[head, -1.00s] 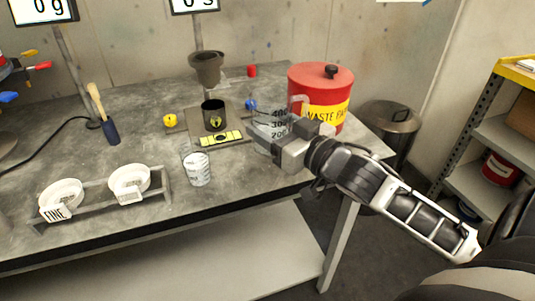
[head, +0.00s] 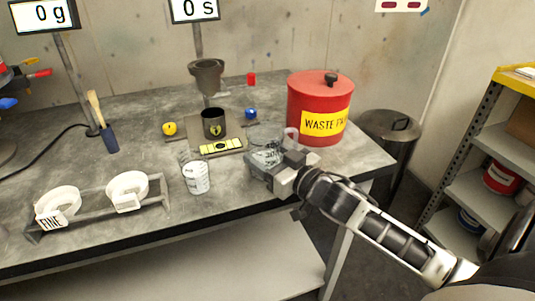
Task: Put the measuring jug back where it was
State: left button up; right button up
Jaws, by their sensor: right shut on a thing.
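The clear measuring jug (head: 268,153) with dark graduation marks is at the right part of the grey bench, in front of the red waste paint can. My right gripper (head: 268,168) is shut on it from the near right side and hides its lower part. The jug looks tilted, and its handle loop (head: 292,136) shows at the upper right. I cannot tell whether its base touches the bench. My left gripper is not in view.
A clear graduated beaker (head: 195,175) stands left of the jug. Behind are a yellow spirit level (head: 221,147), a black cup (head: 213,123) and a grey flow cup on a stand (head: 207,76). The red waste paint can (head: 318,103) stands close behind.

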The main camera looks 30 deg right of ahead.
jog(key=o, duration=1.1)
jog(key=s, duration=0.4)
jog(key=s+d, duration=0.1)
jog(key=s, duration=0.3)
jog(key=s+d, duration=0.1)
jog(key=s, duration=0.2)
jog(key=shift+s+r, duration=0.15)
jog(key=shift+s, duration=0.25)
jog(key=shift+s+a, duration=0.1)
